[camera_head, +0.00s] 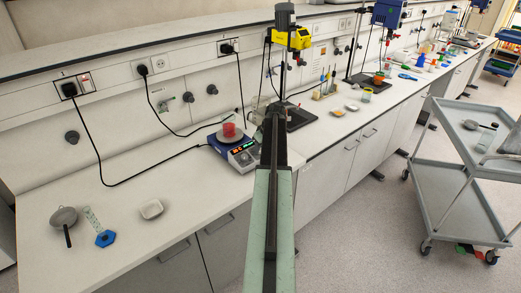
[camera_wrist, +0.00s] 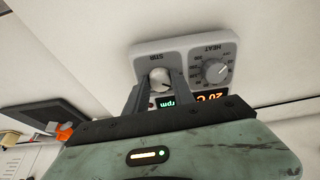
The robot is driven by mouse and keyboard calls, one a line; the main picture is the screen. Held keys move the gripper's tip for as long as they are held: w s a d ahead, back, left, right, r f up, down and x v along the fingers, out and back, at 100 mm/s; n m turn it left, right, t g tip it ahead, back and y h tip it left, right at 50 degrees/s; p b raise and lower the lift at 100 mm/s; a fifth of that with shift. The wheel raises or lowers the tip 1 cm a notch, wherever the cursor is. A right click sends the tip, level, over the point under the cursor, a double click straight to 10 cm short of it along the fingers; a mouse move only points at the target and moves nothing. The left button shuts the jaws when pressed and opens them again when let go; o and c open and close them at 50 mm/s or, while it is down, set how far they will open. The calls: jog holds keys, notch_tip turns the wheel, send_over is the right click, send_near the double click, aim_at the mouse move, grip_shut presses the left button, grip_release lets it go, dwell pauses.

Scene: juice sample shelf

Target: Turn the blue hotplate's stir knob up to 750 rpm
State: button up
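The blue hotplate (camera_head: 222,147) stands on the bench in the head view, with a red beaker (camera_head: 229,130) on its plate. The wrist view shows its grey control panel (camera_wrist: 190,50) upside down. The stir knob (camera_wrist: 159,79) is there, beside the heat knob (camera_wrist: 216,71). My gripper (camera_wrist: 160,77) has one finger on each side of the stir knob, with the knob between the tips; firm contact is not visible. The green rpm display (camera_wrist: 168,104) is partly hidden by a finger, so its number cannot be read. An orange display (camera_wrist: 212,97) reads 20 C.
A yellow-headed overhead stirrer (camera_head: 291,39) stands behind my arm. A white dish (camera_head: 151,209), a grey pan (camera_head: 64,217) and a blue-based cylinder (camera_head: 105,238) are on the near bench. Black cables run across the bench to the wall. A grey cart (camera_head: 460,190) stands at right.

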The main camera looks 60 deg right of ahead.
grip_shut()
jog(key=m, duration=0.6)
jog(key=shift+a, duration=0.1)
jog(key=m, duration=0.5)
jog(key=shift+m+g+h, duration=0.3)
jog(key=shift+g, duration=0.1)
dwell(0.3)
jog(key=o, duration=0.9)
grip_release()
jog(key=shift+c, duration=0.2)
